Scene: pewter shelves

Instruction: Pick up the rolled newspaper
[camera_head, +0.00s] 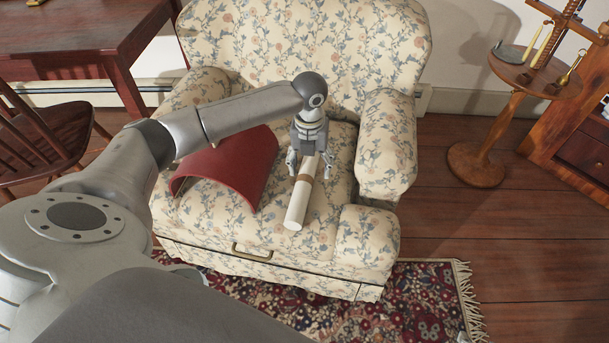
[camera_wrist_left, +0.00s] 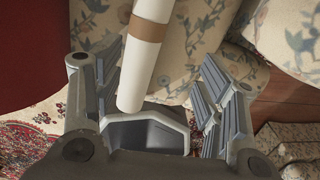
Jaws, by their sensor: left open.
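The rolled newspaper (camera_head: 297,207) is a white roll with a brown band, lying on the seat of the floral armchair (camera_head: 300,45). My left gripper (camera_head: 312,172) is over the roll's far part, near the band, with one finger on each side. In the left wrist view the newspaper (camera_wrist_left: 139,72) runs down between the two open fingers of the gripper (camera_wrist_left: 158,105). I cannot tell whether the fingers touch it. The gripper hides the roll's far end in the head view. My right gripper is not in view.
A curved red piece (camera_head: 228,168) lies on the seat left of the newspaper. The armchair's right arm (camera_head: 387,145) rises close to the right. A wooden desk (camera_head: 80,40) and chair (camera_head: 40,140) stand at left, a small round table (camera_head: 530,75) at right. A patterned rug (camera_head: 420,295) lies in front.

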